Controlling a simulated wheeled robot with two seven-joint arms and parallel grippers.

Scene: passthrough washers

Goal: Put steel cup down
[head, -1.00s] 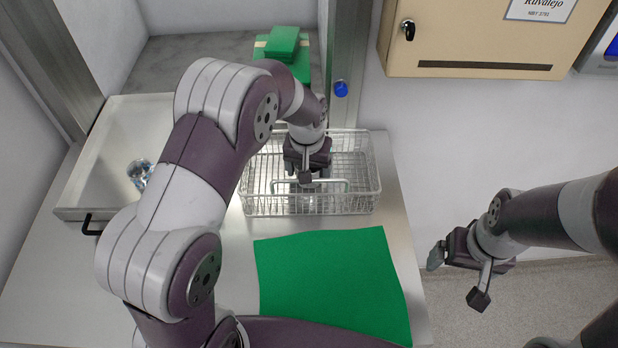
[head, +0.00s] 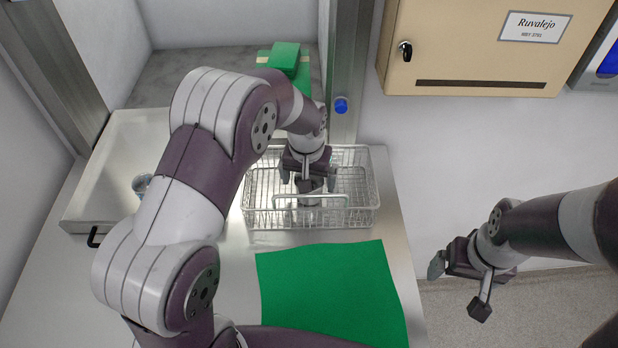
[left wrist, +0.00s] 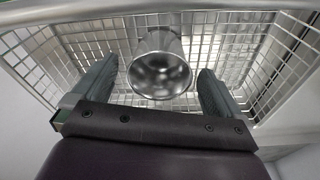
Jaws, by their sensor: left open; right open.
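The steel cup (left wrist: 160,65) shows in the left wrist view, its open mouth facing the camera, inside the wire basket (left wrist: 222,50). My left gripper (head: 308,182) reaches down into the basket (head: 258,212) in the head view. Its jaws are open, one finger on each side of the cup, with gaps visible between fingers and cup. In the head view the cup is largely masked by the gripper, and its base contact is hidden. My right gripper (head: 458,283) is open and empty, off to the right of the counter.
A green cloth (head: 330,290) lies on the counter in front of the basket. A shallow metal tray (head: 105,165) at left holds a small shiny item (head: 140,184), partly covered by my arm. Green blocks (head: 284,58) sit at the back opening. A beige cabinet (head: 470,50) hangs at right.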

